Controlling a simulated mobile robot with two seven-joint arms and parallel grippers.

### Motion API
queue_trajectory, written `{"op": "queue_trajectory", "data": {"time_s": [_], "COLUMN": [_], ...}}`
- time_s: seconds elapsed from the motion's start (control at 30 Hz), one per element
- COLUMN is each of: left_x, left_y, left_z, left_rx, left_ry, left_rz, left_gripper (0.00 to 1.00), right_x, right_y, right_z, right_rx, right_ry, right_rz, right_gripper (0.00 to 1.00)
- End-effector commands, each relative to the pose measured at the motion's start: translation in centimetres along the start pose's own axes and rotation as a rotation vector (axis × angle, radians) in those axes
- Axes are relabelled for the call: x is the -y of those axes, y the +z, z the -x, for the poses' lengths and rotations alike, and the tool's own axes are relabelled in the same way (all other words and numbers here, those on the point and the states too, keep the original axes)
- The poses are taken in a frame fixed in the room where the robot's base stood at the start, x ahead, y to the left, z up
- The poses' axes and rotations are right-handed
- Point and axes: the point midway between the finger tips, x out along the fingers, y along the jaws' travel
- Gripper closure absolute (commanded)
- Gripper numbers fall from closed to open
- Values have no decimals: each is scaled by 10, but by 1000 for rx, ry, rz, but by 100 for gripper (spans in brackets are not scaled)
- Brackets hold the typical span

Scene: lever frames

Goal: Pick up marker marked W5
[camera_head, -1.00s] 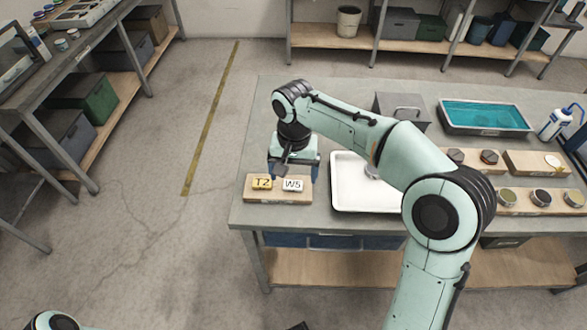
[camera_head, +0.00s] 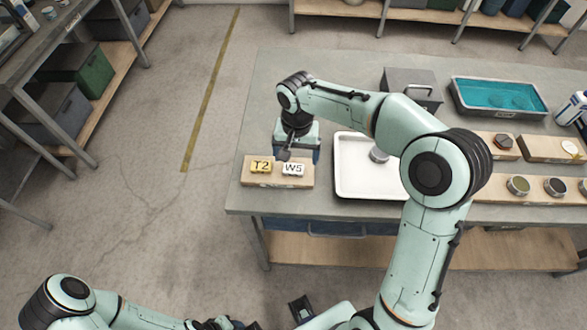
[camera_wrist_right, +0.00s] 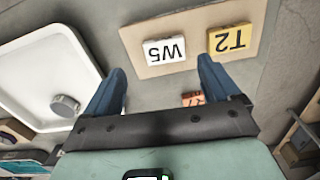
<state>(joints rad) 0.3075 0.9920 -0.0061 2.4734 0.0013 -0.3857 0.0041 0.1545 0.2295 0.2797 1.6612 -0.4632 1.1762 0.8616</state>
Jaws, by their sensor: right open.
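The marker marked W5 (camera_head: 293,169) is a white block with black lettering. It sits on a light wooden board (camera_head: 275,182) at the table's left front, right of the yellow marker T2 (camera_head: 261,166). My right gripper (camera_head: 298,157) is open and empty, just behind W5. In the right wrist view, W5 (camera_wrist_right: 165,51) appears upside down beyond the open fingertips (camera_wrist_right: 157,78), apart from them, with T2 (camera_wrist_right: 230,38) to its right. An orange-red labelled piece (camera_wrist_right: 193,99) shows partly between the fingers. My left arm is at the bottom left; its gripper is not clear.
A white tray (camera_head: 348,185) holding a round grey lidded piece (camera_head: 378,155) stands right of the board. Behind are a grey metal box (camera_head: 412,88) and a teal-filled basin (camera_head: 500,96). Wooden blocks with round pieces line the right. Bare tabletop (camera_head: 300,65) lies behind my right gripper.

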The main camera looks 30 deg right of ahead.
Motion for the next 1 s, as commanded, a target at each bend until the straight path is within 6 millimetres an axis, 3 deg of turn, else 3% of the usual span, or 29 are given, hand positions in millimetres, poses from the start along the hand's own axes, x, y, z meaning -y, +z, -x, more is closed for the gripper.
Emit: {"op": "queue_trajectory", "data": {"time_s": [0.33,0.63,0.67,0.8,0.83,1.0], "left_x": [0,0,0,0,0,1], "left_y": [0,0,0,0,0,0], "left_z": [-2,-2,-2,-2,-2,-2], "left_rx": [0,0,0,0,0,0], "left_ry": [0,0,0,0,0,0], "left_rz": [0,0,0,0,0,0], "left_gripper": [57,57,57,57,57,57], "right_x": [7,7,7,7,7,7], "right_y": [2,1,1,1,1,1], "right_z": [-46,-51,-51,-51,-50,-50], "right_rx": [3,0,0,0,0,0], "right_ry": [2,0,0,0,0,0], "right_rz": [-1,0,0,0,0,0], "right_gripper": [11,11,17,63,70,70]}}
